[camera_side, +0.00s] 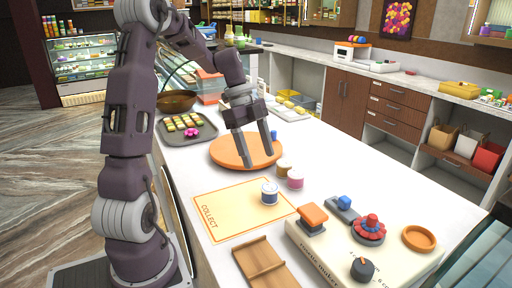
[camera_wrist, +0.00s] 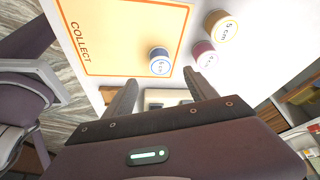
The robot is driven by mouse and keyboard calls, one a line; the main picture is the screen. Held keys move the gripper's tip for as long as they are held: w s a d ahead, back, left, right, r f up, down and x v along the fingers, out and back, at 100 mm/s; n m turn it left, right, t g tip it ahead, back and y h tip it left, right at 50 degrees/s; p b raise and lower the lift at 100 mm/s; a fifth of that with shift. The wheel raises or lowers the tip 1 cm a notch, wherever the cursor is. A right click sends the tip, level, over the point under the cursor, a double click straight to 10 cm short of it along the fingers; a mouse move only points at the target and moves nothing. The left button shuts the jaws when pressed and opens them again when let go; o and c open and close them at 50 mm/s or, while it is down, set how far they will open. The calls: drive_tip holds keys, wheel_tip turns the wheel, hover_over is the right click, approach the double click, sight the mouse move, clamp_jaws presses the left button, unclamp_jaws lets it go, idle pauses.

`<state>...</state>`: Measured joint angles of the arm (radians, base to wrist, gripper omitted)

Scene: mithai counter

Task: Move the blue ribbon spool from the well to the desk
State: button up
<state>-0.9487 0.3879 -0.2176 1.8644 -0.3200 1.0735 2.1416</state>
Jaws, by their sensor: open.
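The blue ribbon spool (camera_side: 269,197) is a small cylinder with a white top and a blue band. It stands upright on the COLLECT mat (camera_side: 228,213), just inside its edge. It also shows in the wrist view (camera_wrist: 159,68), beyond my fingers. My gripper (camera_side: 259,157) is open and empty, pointing down over the orange round board (camera_side: 222,152), apart from the spool. In the wrist view my gripper (camera_wrist: 161,92) shows its two fingers spread with nothing held. I cannot tell which thing is the well or the desk.
A tan spool (camera_side: 284,169) and a pink spool (camera_side: 295,181) stand right of the mat. A cream box (camera_side: 335,248) with coloured knobs stands at the front right, and a wooden tray (camera_side: 262,264) at the front. A dark tray (camera_side: 170,137) of sweets lies behind.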

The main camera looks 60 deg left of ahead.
drive_tip(key=s+d+r+n+y, duration=0.2)
drive_tip(key=s+d+r, duration=0.1)
drive_tip(key=d+r, duration=0.15)
drive_tip(key=s+d+r+n+y, duration=0.1)
drive_tip(key=s+d+r+n, duration=0.15)
drive_tip(key=d, duration=0.35)
drive_tip(key=s+d+n+t+y, duration=0.1)
drive_tip(key=s+d+n+t, duration=0.3)
drive_tip(key=s+d+n, duration=0.4)
drive_tip(key=s+n, duration=0.1)
drive_tip(key=s, duration=0.2)
drive_tip(key=shift+s+d, duration=0.15)
drive_tip(key=shift+s, duration=0.25)
